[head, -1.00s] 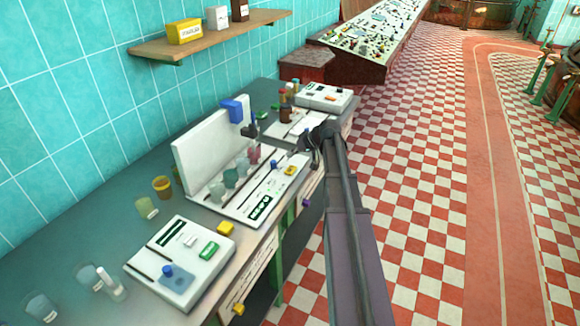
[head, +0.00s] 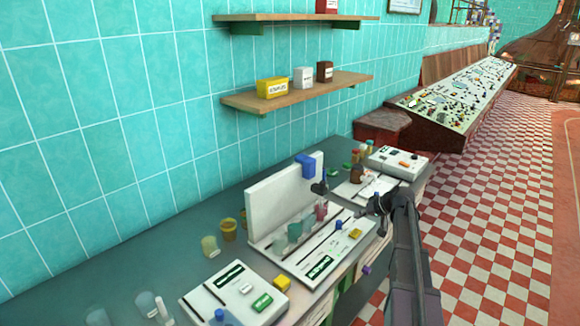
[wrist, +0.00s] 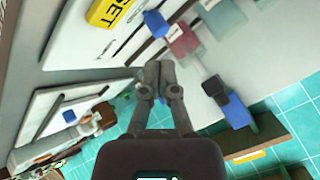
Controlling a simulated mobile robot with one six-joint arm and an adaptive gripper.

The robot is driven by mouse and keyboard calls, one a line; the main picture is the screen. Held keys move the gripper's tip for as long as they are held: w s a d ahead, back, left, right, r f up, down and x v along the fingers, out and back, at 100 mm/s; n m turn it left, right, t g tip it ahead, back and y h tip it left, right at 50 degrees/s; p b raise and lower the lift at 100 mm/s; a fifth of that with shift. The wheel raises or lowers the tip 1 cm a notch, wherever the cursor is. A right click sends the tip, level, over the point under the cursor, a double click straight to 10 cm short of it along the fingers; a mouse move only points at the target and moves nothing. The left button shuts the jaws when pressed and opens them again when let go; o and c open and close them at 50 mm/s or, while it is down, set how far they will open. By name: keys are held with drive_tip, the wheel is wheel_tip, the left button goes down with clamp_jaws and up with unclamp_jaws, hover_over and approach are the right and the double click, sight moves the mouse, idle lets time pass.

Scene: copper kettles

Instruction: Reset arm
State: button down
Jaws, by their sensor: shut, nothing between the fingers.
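My gripper (head: 376,205) is at the end of my arm, over the front right edge of the white machine (head: 318,262) on the bench. In the wrist view my gripper (wrist: 160,72) has its two fingers together with nothing between them. The machine's yellow button (wrist: 108,12), marked with letters ending in "SET", shows at the top of the wrist view, apart from the fingers. In the head view this yellow button (head: 355,233) sits left of the gripper.
Another white device (head: 235,295) lies front left and one (head: 398,163) far right on the bench. A shelf (head: 300,92) hangs on the tiled wall. The checkered floor (head: 490,230) at right is clear.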

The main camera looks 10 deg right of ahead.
sight(325, 265)
drive_tip(key=s+a+f+g, duration=0.1)
drive_tip(key=s+a, duration=0.2)
drive_tip(key=a, duration=0.2)
drive_tip(key=s+a+f+g+h, duration=0.1)
drive_tip(key=s+a, duration=0.3)
drive_tip(key=a, duration=0.1)
drive_tip(key=s+a+f+g+h, duration=0.1)
drive_tip(key=s+a+f+g, duration=0.1)
drive_tip(key=s+a, duration=0.2)
drive_tip(key=shift+s+a, duration=0.2)
drive_tip(key=shift+a, duration=0.5)
drive_tip(key=s+a+g+h, duration=0.1)
drive_tip(key=s+a, duration=0.1)
drive_tip(key=s, duration=0.2)
drive_tip(key=s+a+f+h, duration=0.1)
drive_tip(key=s+a+h, duration=0.1)
drive_tip(key=s, duration=0.3)
drive_tip(key=s+a+g+h, duration=0.1)
drive_tip(key=s+a, duration=0.3)
drive_tip(key=s, duration=0.1)
drive_tip(key=shift+f+g, duration=0.3)
